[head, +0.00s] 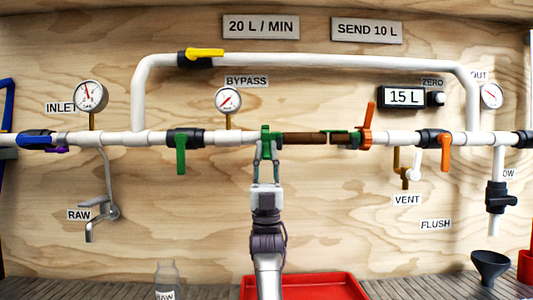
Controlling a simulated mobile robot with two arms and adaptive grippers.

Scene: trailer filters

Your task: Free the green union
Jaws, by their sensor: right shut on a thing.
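The green union (266,131) sits on the white pipe run, at the left end of a brown filter section (305,139). My right gripper (267,151) comes up from below with its fingers at the green union, shut on it; the fingers hide its lower part. An orange union (367,124) with a raised handle sits at the right end of the brown section. My left gripper is out of view.
A green-handled valve (181,152) is left of the union; a bypass gauge (228,99) stands above the pipe. An orange-handled valve (445,152) and vent valve (404,178) are to the right. A red tray (340,288) and clear bottle (167,275) are below.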

